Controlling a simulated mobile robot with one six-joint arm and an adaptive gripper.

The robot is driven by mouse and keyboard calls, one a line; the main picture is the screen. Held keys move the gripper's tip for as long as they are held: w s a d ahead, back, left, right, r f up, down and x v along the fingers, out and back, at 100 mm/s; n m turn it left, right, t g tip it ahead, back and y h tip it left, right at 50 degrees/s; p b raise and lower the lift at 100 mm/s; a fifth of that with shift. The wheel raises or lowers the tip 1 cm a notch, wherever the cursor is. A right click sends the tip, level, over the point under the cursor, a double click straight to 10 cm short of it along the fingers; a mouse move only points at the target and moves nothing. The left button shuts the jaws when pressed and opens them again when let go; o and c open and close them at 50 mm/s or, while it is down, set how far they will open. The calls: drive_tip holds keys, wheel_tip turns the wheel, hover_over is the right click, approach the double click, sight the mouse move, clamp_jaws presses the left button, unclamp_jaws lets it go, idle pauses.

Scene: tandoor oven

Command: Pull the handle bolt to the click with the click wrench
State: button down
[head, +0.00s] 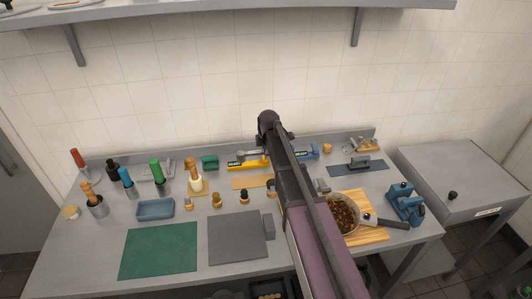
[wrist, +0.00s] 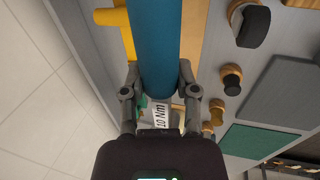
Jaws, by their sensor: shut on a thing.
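In the wrist view my gripper (wrist: 159,88) is shut on the thick blue handle of the click wrench (wrist: 158,40). A white label reading "10 Nm" shows between the fingers. In the head view my arm hides the gripper and the middle of the wrench; a blue end (head: 314,151) shows just right of the arm, near the back of the bench. A pan (head: 343,214) with a dark handle (head: 385,222) lies on a wooden board at the right.
A yellow piece (wrist: 122,32) lies close beside the blue handle. A blue vise-like device (head: 405,204) stands right of the pan. Several brushes and small pots stand at the left. The green mat (head: 159,250) and grey plate (head: 235,238) at the front are clear.

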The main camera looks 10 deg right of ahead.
drive_tip(key=shift+r+p, duration=0.4)
drive_tip(key=shift+r, duration=0.2)
drive_tip(key=shift+f, duration=0.1)
drive_tip(key=shift+f+b, duration=1.55)
drive_tip(key=shift+b, duration=0.1)
drive_tip(key=shift+d, duration=0.15)
